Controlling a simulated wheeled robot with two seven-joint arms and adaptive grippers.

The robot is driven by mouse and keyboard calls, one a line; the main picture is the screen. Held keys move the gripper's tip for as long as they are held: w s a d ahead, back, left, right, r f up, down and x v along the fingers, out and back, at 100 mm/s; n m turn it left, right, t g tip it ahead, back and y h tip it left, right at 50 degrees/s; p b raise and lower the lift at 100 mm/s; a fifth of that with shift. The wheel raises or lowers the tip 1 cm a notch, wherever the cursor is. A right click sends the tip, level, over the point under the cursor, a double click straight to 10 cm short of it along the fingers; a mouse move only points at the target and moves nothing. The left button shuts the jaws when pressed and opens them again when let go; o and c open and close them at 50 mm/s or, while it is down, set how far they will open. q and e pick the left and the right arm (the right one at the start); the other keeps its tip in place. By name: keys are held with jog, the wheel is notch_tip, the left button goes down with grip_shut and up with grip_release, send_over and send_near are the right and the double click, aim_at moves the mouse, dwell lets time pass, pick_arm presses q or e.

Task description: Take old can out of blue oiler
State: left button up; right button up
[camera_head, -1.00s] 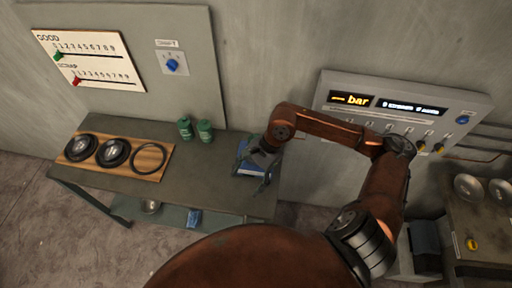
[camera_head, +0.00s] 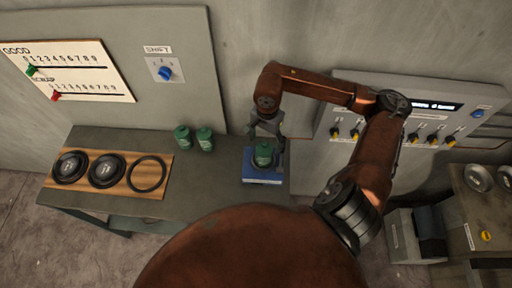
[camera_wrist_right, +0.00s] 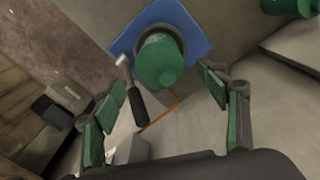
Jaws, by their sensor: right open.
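The blue oiler (camera_head: 263,180) stands at the right end of the workbench, with a green can (camera_head: 263,153) upright on it. In the right wrist view the can (camera_wrist_right: 160,62) is centred over the blue base (camera_wrist_right: 202,30), and a dark lever-like handle sticks out beside it. My right gripper (camera_head: 266,143) is open at the oiler. In the wrist view its fingers are spread wide, one on each side of the can, with visible gaps; I cannot tell how far they reach along it. My left gripper is not in view.
Two more green cans (camera_head: 193,138) stand on the workbench (camera_head: 215,180), left of the oiler. A wooden board (camera_head: 110,191) with dark round parts and a ring lies further left. A wall panel with yellow knobs (camera_head: 412,139) is at right, behind my arm.

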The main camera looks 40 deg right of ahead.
aim_at(264, 148)
jog(key=shift+f, duration=0.35)
jog(key=f, duration=0.1)
jog(key=f+p, duration=0.1)
jog(key=f, duration=0.1)
jog(key=shift+a+f+p, duration=0.2)
jog(key=shift+a+p, duration=0.05)
jog(key=shift+p, duration=0.05)
notch_tip(264, 148, down, 3)
jog(key=shift+f+p, duration=0.1)
jog(key=shift+p, duration=0.3)
jog(key=shift+f, duration=0.15)
jog(key=c, duration=0.8)
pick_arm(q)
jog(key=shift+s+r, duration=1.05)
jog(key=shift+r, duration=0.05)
pick_arm(e)
jog(key=c, duration=1)
